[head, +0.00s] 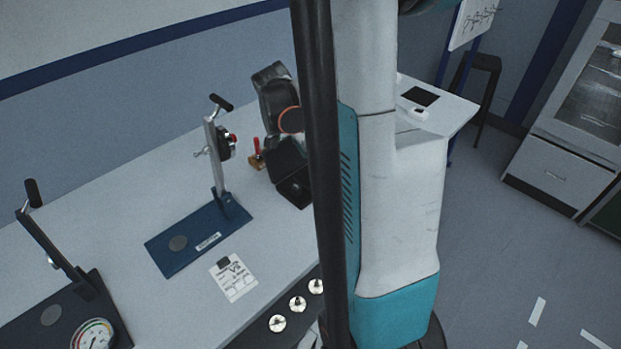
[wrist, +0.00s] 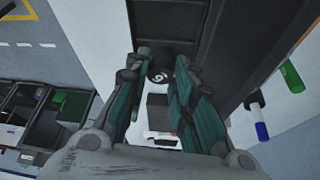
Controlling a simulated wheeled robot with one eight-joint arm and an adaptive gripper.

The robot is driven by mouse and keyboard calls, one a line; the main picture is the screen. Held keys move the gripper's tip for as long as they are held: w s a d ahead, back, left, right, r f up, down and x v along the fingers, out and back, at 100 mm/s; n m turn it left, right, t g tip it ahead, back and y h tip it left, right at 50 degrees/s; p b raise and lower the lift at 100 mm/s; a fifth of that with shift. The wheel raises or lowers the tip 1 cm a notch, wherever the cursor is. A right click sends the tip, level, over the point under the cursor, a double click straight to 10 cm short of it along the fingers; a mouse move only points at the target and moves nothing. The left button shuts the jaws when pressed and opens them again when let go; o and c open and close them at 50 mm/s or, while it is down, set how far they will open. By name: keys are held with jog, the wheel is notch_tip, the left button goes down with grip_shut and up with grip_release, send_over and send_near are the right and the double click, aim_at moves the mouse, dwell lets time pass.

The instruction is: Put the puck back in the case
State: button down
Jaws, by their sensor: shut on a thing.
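The black puck (wrist: 159,68), with a white mark on its face, is between the fingertips of my gripper (wrist: 161,75) in the wrist view. My gripper is shut on it. In the head view, a black open case (head: 296,191) appears on the bench, partly behind my own arm. My dark wrist stands just above and behind it, and the fingers and puck cannot be made out there. In the wrist view, a dark recessed panel (wrist: 165,18) lies beyond the puck; I cannot tell for sure whether it is the case.
A blue stand (head: 180,245) with an upright lever is left of the case. A brass valve with a red handle (head: 257,153) stands close to the case. A paper card (head: 234,278), a dial gauge (head: 92,335) and several round knobs (head: 297,304) are nearer the front.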

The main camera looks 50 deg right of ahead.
notch_tip(320, 180, down, 9)
jog(key=b, duration=0.2)
jog(key=shift+r+b, duration=0.2)
jog(key=shift+b, duration=0.2)
jog(key=shift+r, duration=0.1)
jog(key=c, duration=1.8)
grip_release()
jog(key=shift+f, duration=0.2)
jog(key=o, duration=0.4)
jog(key=shift+o, duration=0.2)
jog(key=shift+r, duration=0.1)
jog(key=p+v, duration=0.4)
jog(key=v, duration=0.8)
